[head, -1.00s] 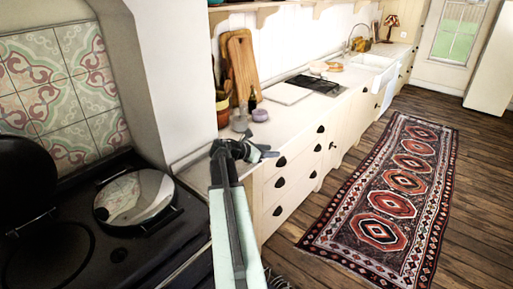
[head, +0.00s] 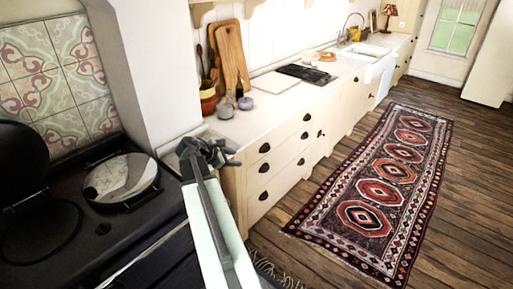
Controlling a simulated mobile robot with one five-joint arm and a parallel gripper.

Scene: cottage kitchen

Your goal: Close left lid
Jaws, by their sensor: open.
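The black range cooker (head: 90,235) fills the lower left of the head view. Its left lid (head: 20,160) is a dark round cover, raised and leaning back at the left picture edge. The dark round hotplate (head: 40,240) in front of it is uncovered. The right lid (head: 121,178) is a shiny round cover lying down over its plate and reflecting the tiles. My gripper (head: 232,156) is open and empty, to the right of the cooker in front of the counter's near end, well away from the left lid.
A white counter (head: 240,125) with drawers runs back from the cooker. Cutting boards (head: 232,60), a pot (head: 208,97) and small jars stand on it. A white wall pillar (head: 150,70) rises beside the cooker. A patterned rug (head: 380,190) lies on the open wooden floor.

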